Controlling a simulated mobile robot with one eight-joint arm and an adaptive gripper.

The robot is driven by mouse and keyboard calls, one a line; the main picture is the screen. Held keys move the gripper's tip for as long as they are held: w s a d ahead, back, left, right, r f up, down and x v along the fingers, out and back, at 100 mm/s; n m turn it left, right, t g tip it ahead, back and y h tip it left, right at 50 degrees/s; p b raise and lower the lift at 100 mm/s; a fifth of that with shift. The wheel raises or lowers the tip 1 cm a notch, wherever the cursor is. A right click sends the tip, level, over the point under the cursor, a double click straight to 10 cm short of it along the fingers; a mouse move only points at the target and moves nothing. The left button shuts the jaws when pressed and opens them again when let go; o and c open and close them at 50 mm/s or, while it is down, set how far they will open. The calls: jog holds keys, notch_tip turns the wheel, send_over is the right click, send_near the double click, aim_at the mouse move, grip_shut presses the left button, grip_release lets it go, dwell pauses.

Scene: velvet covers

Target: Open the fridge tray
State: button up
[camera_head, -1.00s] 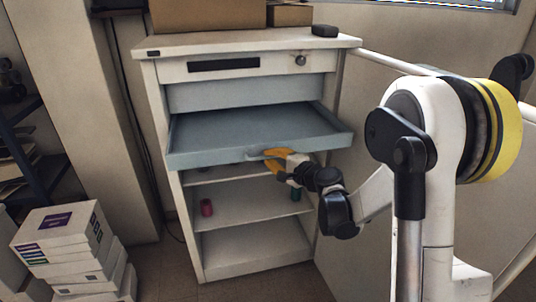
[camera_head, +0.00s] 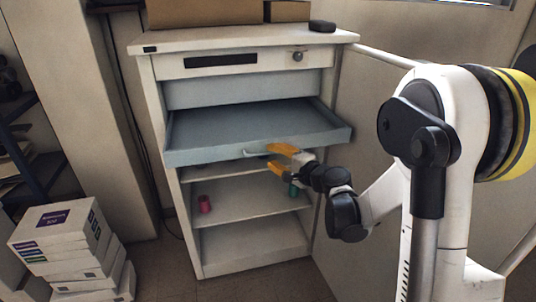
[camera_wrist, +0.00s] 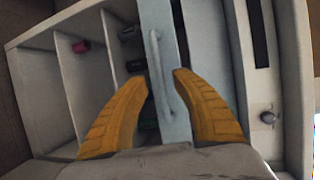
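The fridge tray (camera_head: 245,135) is a blue-grey drawer slid out of the white cabinet (camera_head: 235,232), under its top panel. A pale handle (camera_head: 258,153) is on its front; the handle also shows in the wrist view (camera_wrist: 162,75). My gripper (camera_head: 281,160) is at the tray front, just right of the handle. In the wrist view my yellow fingers (camera_wrist: 161,80) are spread wide on either side of the handle, with gaps to it. The gripper is open and holds nothing.
Shelves below hold a red cylinder (camera_head: 205,203) and a green one (camera_head: 294,189). The cabinet's open door (camera_head: 365,120) stands at the right. Stacked boxes (camera_head: 65,235) are at the lower left. Cardboard boxes (camera_head: 205,12) and a small black object (camera_head: 322,26) are on top.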

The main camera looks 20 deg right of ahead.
jog(key=v, duration=0.9)
jog(key=shift+r, duration=0.1)
jog(key=s+a+n+g+h, duration=0.1)
jog(key=s+a+n+g, duration=0.4)
jog(key=s+a+n, duration=0.3)
jog(key=s+d+n+g+h, duration=0.1)
jog(key=s+n+h, duration=0.1)
jog(key=s, duration=0.6)
jog(key=s+d+f+n+g+h, duration=0.1)
jog(key=s+d+n+h, duration=0.1)
jog(key=s, duration=0.7)
jog(key=shift+s+f+n+g+h, duration=0.25)
jog(key=shift+n+g+h, duration=0.25)
jog(key=shift+n, duration=0.7)
jog(key=shift+d, duration=0.1)
